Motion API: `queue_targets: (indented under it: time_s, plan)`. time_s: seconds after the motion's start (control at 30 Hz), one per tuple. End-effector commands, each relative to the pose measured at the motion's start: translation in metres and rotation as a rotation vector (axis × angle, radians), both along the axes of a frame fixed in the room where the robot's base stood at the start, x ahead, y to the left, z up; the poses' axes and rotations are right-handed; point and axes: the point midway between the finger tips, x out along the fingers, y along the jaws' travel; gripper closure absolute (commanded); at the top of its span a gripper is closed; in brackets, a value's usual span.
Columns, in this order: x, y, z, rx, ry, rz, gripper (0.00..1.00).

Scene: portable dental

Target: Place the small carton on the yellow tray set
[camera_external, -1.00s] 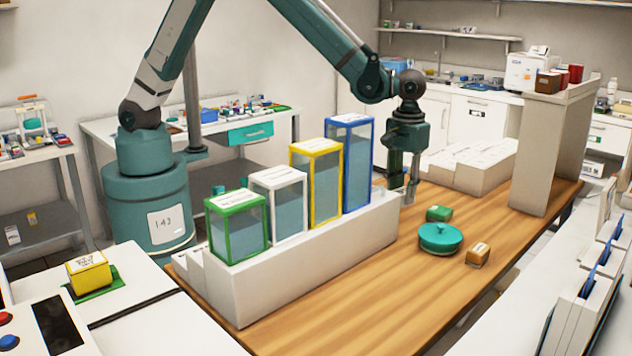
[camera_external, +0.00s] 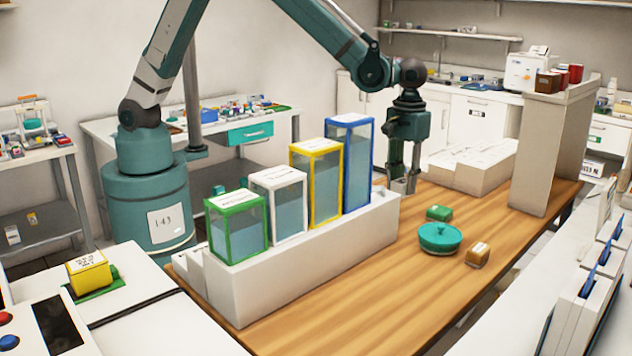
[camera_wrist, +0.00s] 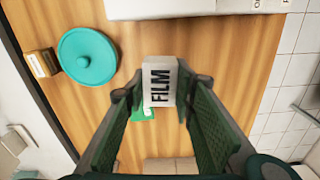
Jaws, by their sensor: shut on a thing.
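A small white carton marked FILM (camera_wrist: 160,84) is held between the two fingers of my gripper (camera_wrist: 158,92). In the external view my gripper (camera_external: 403,180) points down beside the right end of the white rack, above the wooden table; the carton is hard to make out there. A tall yellow-framed clear box (camera_external: 316,182) with a white label on top stands in the rack, between a white-framed and a blue-framed one. A small yellow box (camera_external: 89,270) sits on a green base on the left counter. I cannot tell which yellow thing is the tray set.
The white rack (camera_external: 290,280) also holds green (camera_external: 236,225), white (camera_external: 278,205) and blue (camera_external: 348,165) boxes. A teal lidded dish (camera_external: 440,239), a green box (camera_external: 439,213) and a brown box (camera_external: 478,254) lie on the table. The table's front is clear.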

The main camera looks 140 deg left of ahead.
Motion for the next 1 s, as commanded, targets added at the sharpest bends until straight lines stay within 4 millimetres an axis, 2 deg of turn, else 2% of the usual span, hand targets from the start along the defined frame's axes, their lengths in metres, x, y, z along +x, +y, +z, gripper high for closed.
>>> queue_targets:
  time_s: [0.37,0.57,0.77,1.0]
  plan:
    - [0.0,0.0,0.001,0.0,0.0,0.0,0.83]
    - [0.0,0.0,0.014,0.0,0.0,0.0,0.83]
    - [0.0,0.0,0.05,0.0,0.0,0.0,0.83]
    - [-0.001,0.0,0.118,0.0,0.0,0.0,0.83]
